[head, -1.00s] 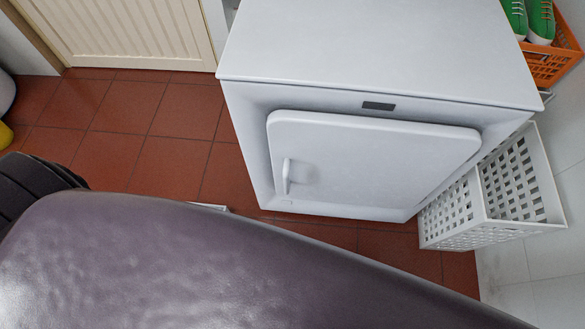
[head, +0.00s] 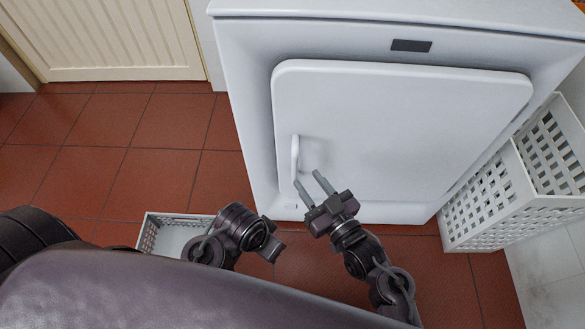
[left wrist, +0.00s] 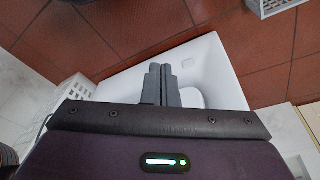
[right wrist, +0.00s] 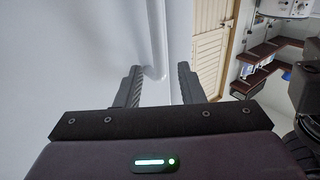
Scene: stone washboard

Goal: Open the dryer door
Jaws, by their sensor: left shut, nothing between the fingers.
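The white dryer (head: 245,120) stands ahead with its door (head: 410,120) shut. The door's white upright handle (head: 295,155) is near the door's left edge. My right gripper (head: 307,179) is open, its fingertips close to the handle's lower end. In the right wrist view the handle (right wrist: 157,40) shows between and beyond the two spread fingers (right wrist: 158,76); whether they touch it I cannot tell. My left gripper is shut and empty in the left wrist view (left wrist: 160,72). In the head view my left arm is low, left of the right one, apart from the door.
A white lattice basket (head: 490,205) stands against the dryer's right side. Another low white basket (head: 165,232) is on the red tiled floor, near my left arm. The floor (head: 150,180) left of the dryer is clear up to a cream door (head: 120,40).

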